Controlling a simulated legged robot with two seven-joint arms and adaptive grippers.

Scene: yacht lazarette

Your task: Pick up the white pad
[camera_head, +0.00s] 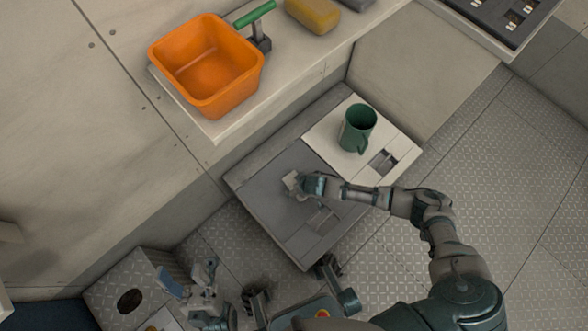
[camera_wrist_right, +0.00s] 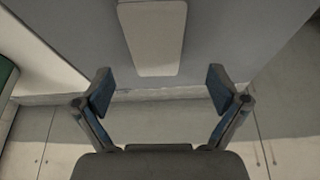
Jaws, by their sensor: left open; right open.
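The white pad (camera_wrist_right: 152,38) is a pale rounded rectangle on a grey surface in the right wrist view. It lies ahead of my right gripper (camera_wrist_right: 158,92), whose two fingers are spread apart with nothing between their tips. In the head view a small pale piece, which looks like the pad (camera_head: 291,181), shows at the tip of my right gripper (camera_head: 306,185), over the grey hatch lid (camera_head: 262,190). The gripper and wrist partly hide it there. My left gripper (camera_head: 191,276) is open and empty at the lower left, away from the pad.
A green mug (camera_head: 357,128) stands on the white panel (camera_head: 322,134) beside the lid. An orange bin (camera_head: 205,65), a green-handled tool (camera_head: 255,14) and a yellow block (camera_head: 313,13) sit on the ledge above. A box with a dark hole (camera_head: 130,300) stands lower left. Patterned floor is clear at right.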

